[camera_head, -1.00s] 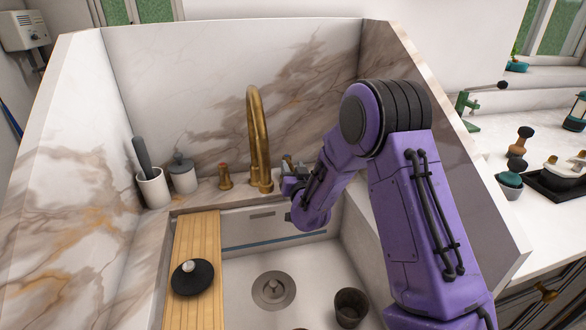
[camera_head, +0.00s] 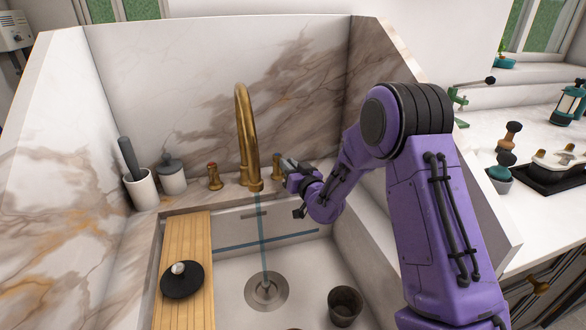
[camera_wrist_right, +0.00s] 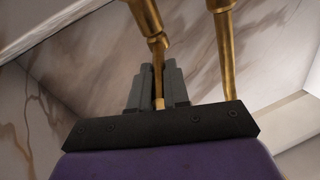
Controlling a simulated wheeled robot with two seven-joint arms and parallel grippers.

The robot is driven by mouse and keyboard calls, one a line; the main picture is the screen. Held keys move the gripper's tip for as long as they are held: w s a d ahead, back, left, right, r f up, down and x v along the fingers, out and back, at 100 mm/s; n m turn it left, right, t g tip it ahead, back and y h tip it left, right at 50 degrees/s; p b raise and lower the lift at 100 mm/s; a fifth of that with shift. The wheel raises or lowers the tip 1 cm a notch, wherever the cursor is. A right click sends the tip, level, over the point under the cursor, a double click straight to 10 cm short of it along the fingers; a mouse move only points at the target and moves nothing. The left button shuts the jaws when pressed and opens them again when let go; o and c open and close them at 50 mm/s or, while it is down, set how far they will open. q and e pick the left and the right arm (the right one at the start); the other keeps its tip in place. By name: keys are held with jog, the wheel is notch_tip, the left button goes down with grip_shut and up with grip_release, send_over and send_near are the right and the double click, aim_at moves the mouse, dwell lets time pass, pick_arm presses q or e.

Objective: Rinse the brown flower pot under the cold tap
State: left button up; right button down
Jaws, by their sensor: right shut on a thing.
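The dark brown flower pot (camera_head: 345,308) stands upright in the sink, right of the drain, with its open mouth up. The brass tap (camera_head: 244,130) rises behind the sink. A thin stream of water (camera_head: 263,240) falls from its spout to the drain, left of the pot and apart from it. My right gripper (camera_head: 287,168) is at the right-hand brass tap handle (camera_head: 277,160), shut on it. In the right wrist view, brass (camera_wrist_right: 158,88) shows between the closed fingers. The left-hand handle (camera_head: 214,176) has a red mark on top. My left gripper is out of view.
A wooden board (camera_head: 190,235) spans the sink's left side, with a black round lid-like item (camera_head: 183,283) on it. A white crock (camera_head: 141,190) and a lidded jar (camera_head: 172,178) stand behind it. Marble walls enclose the sink at the back and sides.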

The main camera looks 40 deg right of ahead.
jog(key=shift+d+r, duration=0.1)
jog(key=shift+d, duration=0.05)
jog(key=c, duration=1.1)
grip_release()
jog(key=b+v, duration=0.1)
jog(key=v, duration=0.9)
jog(key=shift+s, duration=0.3)
